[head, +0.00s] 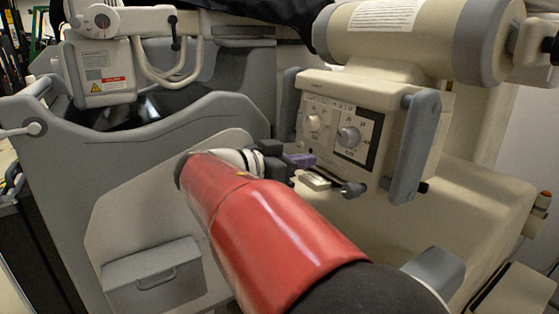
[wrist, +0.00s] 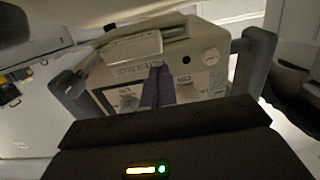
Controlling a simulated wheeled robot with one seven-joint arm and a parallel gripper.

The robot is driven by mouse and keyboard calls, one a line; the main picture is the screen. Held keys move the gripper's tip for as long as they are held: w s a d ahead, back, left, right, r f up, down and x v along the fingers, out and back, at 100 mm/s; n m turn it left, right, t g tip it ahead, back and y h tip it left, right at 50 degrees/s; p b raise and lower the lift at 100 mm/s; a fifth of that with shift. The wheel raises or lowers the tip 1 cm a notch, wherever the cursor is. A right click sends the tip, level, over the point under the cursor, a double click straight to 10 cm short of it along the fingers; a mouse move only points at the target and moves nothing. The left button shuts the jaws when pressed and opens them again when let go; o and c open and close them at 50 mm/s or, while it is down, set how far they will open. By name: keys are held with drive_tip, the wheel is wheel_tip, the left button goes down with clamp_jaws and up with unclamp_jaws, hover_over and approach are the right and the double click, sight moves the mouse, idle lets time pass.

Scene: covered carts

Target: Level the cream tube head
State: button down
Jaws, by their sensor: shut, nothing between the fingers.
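The cream tube head (head: 395,42) is a thick cylinder with a white label and a grey end band, at the upper right of the head view. Below it hangs a cream control box (head: 310,88) with two knobs and a grey handle on each side: the left handle (head: 287,103) and the right handle (head: 415,148). The box looks tilted in the head view. My gripper (head: 308,160) has purple fingers, shut and empty, by the box's lower left edge. In the wrist view the fingers (wrist: 157,72) overlap the panel; I cannot tell if they touch it.
A small grey lever (head: 352,188) and a pale latch (head: 312,180) sit below the box. A grey cart body (head: 60,180) with a drawer (head: 155,275) stands left. Another cream arm unit (head: 103,72) with a warning label is at upper left. A dark cover (head: 265,12) drapes behind.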

sight(320, 168)
drive_tip(key=shift+x, duration=1)
drive_tip(key=shift+w+d+f+b, duration=0.15)
drive_tip(key=shift+d+f+b, duration=0.1)
drive_tip(key=shift+f+b, duration=0.3)
drive_tip(key=w+d+f+b, duration=0.1)
drive_tip(key=d+b, duration=0.1)
drive_tip(key=b, duration=0.1)
drive_tip(key=shift+w+f, duration=0.15)
drive_tip(key=shift+f, duration=0.25)
drive_tip(key=shift+w, duration=0.1)
drive_tip(key=shift+r, duration=0.15)
